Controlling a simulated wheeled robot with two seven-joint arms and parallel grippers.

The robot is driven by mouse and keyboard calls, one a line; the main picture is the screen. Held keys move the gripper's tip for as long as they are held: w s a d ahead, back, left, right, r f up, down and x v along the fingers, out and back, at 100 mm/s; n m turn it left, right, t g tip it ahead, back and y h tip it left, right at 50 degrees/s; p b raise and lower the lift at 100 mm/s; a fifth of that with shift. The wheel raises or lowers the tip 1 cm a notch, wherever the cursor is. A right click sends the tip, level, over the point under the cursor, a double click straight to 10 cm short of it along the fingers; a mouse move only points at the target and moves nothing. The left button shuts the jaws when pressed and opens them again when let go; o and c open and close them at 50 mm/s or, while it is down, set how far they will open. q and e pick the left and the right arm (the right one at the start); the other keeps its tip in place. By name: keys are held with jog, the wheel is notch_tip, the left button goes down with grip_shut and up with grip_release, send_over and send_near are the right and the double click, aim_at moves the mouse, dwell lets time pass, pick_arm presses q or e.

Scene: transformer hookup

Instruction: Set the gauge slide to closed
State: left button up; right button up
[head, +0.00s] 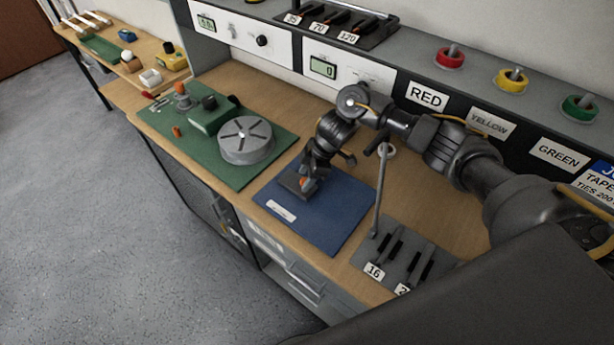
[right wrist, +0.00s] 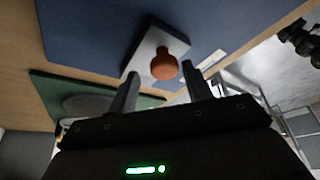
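The gauge slide shows as a grey block (head: 291,184) with an orange knob (head: 304,184) on a blue mat (head: 335,224). My right gripper (head: 309,172) is low over the block, beside the knob, and partly hides it. In the right wrist view the round orange knob (right wrist: 164,66) stands up from the pale block (right wrist: 150,47). The two fingers of my right gripper (right wrist: 160,90) are apart with the knob in front of the gap, and nothing is visibly gripped. My left gripper cannot be made out.
A white label (head: 281,210) lies at the mat's front left. A green board (head: 215,170) with a grey disc (head: 245,141) is left of the mat. A tall thin post (head: 380,190) and a grey tool rack (head: 412,252) stand at right, close to my right arm.

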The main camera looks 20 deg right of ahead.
jog(key=shift+f, duration=0.1)
jog(key=shift+s, duration=0.1)
jog(key=shift+d+r+p, duration=0.2)
jog(key=shift+r+p, duration=0.5)
jog(key=w+p+v, duration=0.1)
jog(key=p+v, duration=0.7)
jog(key=v, duration=0.1)
jog(key=shift+s+r, duration=0.15)
jog(key=shift+s, duration=0.3)
jog(key=shift+d, duration=0.1)
